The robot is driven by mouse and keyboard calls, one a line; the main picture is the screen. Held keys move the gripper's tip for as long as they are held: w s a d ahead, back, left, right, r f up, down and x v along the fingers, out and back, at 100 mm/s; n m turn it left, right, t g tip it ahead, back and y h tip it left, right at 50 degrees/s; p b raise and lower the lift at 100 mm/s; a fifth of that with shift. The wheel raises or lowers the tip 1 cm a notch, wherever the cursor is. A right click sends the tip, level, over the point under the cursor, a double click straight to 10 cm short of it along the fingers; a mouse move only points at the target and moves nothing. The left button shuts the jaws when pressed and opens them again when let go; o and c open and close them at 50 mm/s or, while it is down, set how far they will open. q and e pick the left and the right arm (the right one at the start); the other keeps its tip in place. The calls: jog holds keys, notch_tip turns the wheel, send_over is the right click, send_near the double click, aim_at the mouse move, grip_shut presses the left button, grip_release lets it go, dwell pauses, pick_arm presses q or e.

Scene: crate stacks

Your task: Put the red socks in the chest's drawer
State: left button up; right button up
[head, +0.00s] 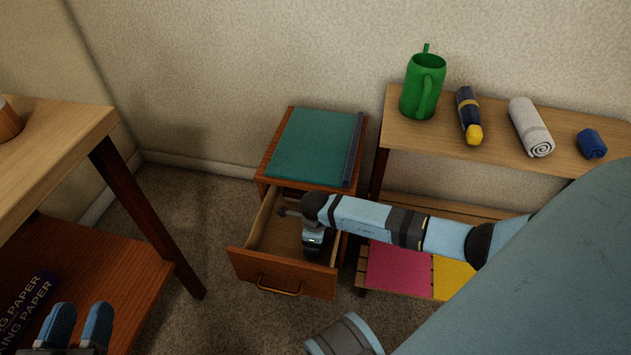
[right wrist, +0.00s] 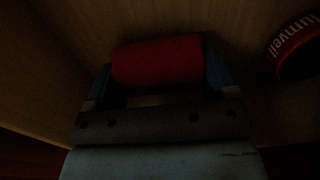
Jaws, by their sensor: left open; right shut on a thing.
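The wooden chest (head: 262,168) stands against the wall with its drawer (head: 284,278) pulled open. My right arm reaches over the drawer, and my right gripper (head: 316,243) points down inside it. In the right wrist view the rolled red socks (right wrist: 158,60) lie between the fingers of my right gripper (right wrist: 160,84), which is shut on them. Wooden drawer walls surround them there; the socks are hidden in the head view. My left gripper (head: 80,318) is open and empty at the lower left, by the desk's lower shelf.
A dark round item with a red rim and lettering (right wrist: 296,48) is inside the drawer, right of the socks. A green folder (head: 310,143) lies on the chest. The right shelf (head: 395,133) bears a green watering can (head: 423,88), a flashlight (head: 468,115) and rolled cloths (head: 530,126). A desk (head: 60,130) stands left.

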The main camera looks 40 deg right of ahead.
jog(key=o, duration=0.8)
jog(key=shift+f, duration=0.1)
pick_arm(q)
jog(key=shift+f, duration=0.1)
pick_arm(e)
jog(key=shift+r+p, duration=0.3)
jog(key=shift+r, duration=0.2)
notch_tip(320, 180, up, 3)
jog(key=shift+r+p, duration=0.1)
jog(key=shift+p, duration=0.65)
notch_tip(320, 180, up, 5)
jog(key=shift+r+p, duration=0.1)
jog(key=shift+p, duration=1)
notch_tip(320, 180, up, 2)
jog(key=shift+r+p, duration=0.1)
jog(key=shift+p, duration=0.25)
pick_arm(q)
jog(key=r+n, duration=0.1)
jog(key=s+d+r+n, duration=0.1)
jog(key=shift+s+r, duration=0.3)
pick_arm(e)
jog(key=shift+r, duration=0.4)
